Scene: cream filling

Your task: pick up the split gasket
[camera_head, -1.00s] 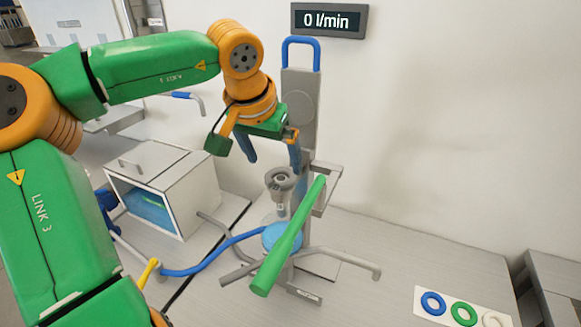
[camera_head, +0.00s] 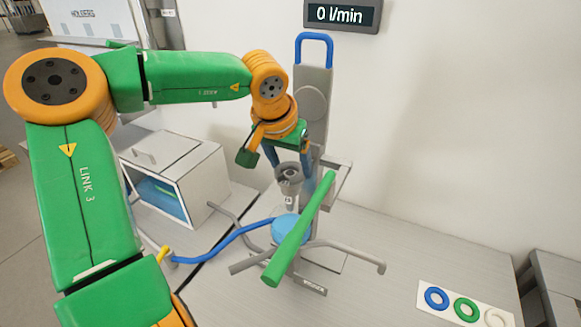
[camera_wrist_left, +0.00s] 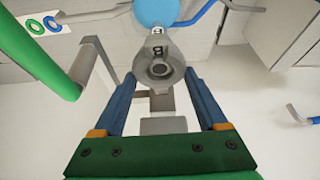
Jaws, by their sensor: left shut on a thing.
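The split gasket (camera_head: 495,318), a whitish ring that seems to have a gap, lies on a white card (camera_head: 428,302) at the lower right, partly cut by the picture's bottom edge. A blue ring (camera_head: 436,298) and a green ring (camera_head: 466,309) lie beside it. My left gripper (camera_head: 288,167) is far from the card, at the stand in the middle. Its blue fingers are shut on the grey metal funnel-like nozzle (camera_head: 289,181), one on each side, as the left wrist view shows (camera_wrist_left: 160,72). My right gripper is not in view.
A green bar (camera_head: 300,230) slants in front of the stand (camera_head: 312,110), above a light blue disc (camera_head: 287,229). A blue hose (camera_head: 225,241) runs left. An open-fronted white box (camera_head: 202,180) stands at left. The table between stand and card is clear.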

